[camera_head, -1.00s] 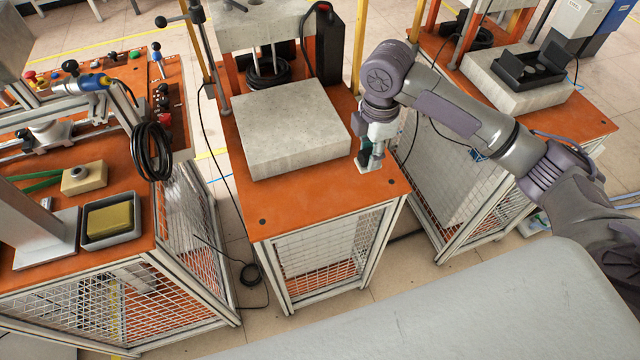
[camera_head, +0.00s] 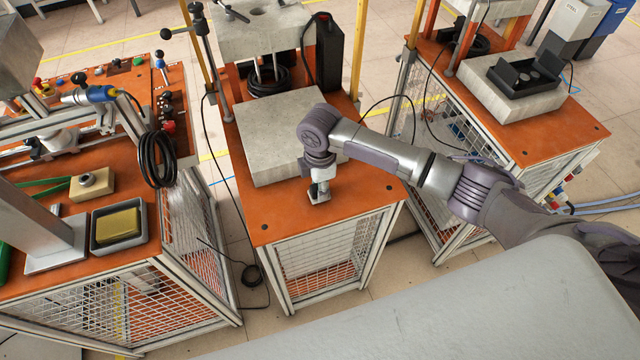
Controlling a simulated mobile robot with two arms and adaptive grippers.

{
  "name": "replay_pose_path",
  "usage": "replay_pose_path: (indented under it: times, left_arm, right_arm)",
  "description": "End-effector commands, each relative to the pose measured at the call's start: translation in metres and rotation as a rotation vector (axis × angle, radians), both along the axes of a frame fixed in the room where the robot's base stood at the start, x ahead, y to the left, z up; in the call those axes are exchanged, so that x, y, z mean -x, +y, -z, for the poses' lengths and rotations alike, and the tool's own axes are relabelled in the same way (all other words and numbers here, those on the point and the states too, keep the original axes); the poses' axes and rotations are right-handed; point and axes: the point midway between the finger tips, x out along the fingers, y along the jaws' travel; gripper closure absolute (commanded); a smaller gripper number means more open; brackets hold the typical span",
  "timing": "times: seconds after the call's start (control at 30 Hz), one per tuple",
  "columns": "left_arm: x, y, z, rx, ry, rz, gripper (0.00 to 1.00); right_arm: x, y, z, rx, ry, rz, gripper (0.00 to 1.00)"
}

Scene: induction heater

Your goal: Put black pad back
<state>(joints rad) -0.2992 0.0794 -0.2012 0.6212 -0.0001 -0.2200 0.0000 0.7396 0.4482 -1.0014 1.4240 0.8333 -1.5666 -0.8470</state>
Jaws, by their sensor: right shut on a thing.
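My right gripper (camera_head: 319,196) points down over the orange top of the middle press table (camera_head: 285,226), just in front of the pale stone-like slab (camera_head: 268,165). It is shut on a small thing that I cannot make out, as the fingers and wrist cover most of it. I cannot say for sure that it is the black pad, and no loose black pad shows clearly elsewhere. My left gripper is out of view.
At the right, a black open tray (camera_head: 524,74) with round discs sits on another slab (camera_head: 481,75). At the left, a grey dish (camera_head: 97,243) holds a yellow block (camera_head: 118,226). The middle table's front is clear.

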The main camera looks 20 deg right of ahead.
Motion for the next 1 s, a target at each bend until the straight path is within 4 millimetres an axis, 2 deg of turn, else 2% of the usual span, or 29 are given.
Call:
replay_pose_path:
  times: [0.3,0.33,0.47,0.77,0.87,1.0]
  left_arm:
    - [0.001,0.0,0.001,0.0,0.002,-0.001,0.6]
    - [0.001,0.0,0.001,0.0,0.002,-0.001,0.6]
    - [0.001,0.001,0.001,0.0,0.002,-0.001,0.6]
    - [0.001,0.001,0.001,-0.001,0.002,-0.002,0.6]
    - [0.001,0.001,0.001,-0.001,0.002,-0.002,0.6]
    - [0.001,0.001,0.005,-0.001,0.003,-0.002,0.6]
  right_arm:
    - [0.0,0.0,0.003,0.0,0.0,0.0,1.0]
    - [0.0,0.0,0.003,0.0,-0.001,0.0,0.67]
    - [0.0,0.0,0.003,0.0,-0.001,0.0,0.45]
    - [0.0,0.0,0.002,0.0,-0.001,0.0,0.45]
    - [-0.001,0.0,-0.004,-0.001,-0.002,-0.001,0.45]
    - [-0.002,0.0,-0.026,-0.002,-0.006,-0.001,0.45]
